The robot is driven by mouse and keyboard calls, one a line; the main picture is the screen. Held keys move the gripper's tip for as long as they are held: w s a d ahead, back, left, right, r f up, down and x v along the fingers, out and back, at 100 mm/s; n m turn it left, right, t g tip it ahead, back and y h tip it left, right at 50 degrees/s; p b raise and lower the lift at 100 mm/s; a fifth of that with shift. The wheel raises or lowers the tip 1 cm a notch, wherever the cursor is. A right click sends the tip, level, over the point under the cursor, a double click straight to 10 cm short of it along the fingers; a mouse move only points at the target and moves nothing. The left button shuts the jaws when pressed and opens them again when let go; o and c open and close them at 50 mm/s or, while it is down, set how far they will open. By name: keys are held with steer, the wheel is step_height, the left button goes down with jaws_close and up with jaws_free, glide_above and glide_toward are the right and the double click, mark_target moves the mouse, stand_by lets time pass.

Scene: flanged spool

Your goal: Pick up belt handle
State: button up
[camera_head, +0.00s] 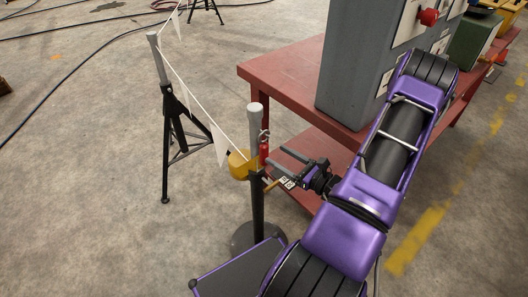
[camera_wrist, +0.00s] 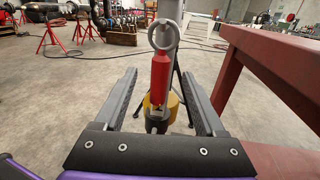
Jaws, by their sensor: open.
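The belt handle looks like a small red cylinder (camera_head: 264,152) with a metal ring or hook at its top, upright beside a post. In the wrist view the red handle (camera_wrist: 160,78) stands between my two fingers, with its grey ring (camera_wrist: 163,36) above and a dark piece below it. My gripper (camera_head: 276,158) is open, its fingers pointing at the handle from the right. In the wrist view, gaps show between the handle and both fingers (camera_wrist: 160,92). Whether the fingertips reach past the handle is hard to tell.
A grey-topped post (camera_head: 255,115) carries a yellow housing (camera_head: 240,166) right by the handle. A white line with pennants (camera_head: 218,143) runs to a second post on a black tripod (camera_head: 174,125). A red table (camera_head: 290,75) with a grey cabinet (camera_head: 357,65) stands close on the right.

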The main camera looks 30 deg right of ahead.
mark_target(264, 148)
steer(key=x, duration=0.5)
steer(key=shift+w+f, duration=0.15)
jaws_close()
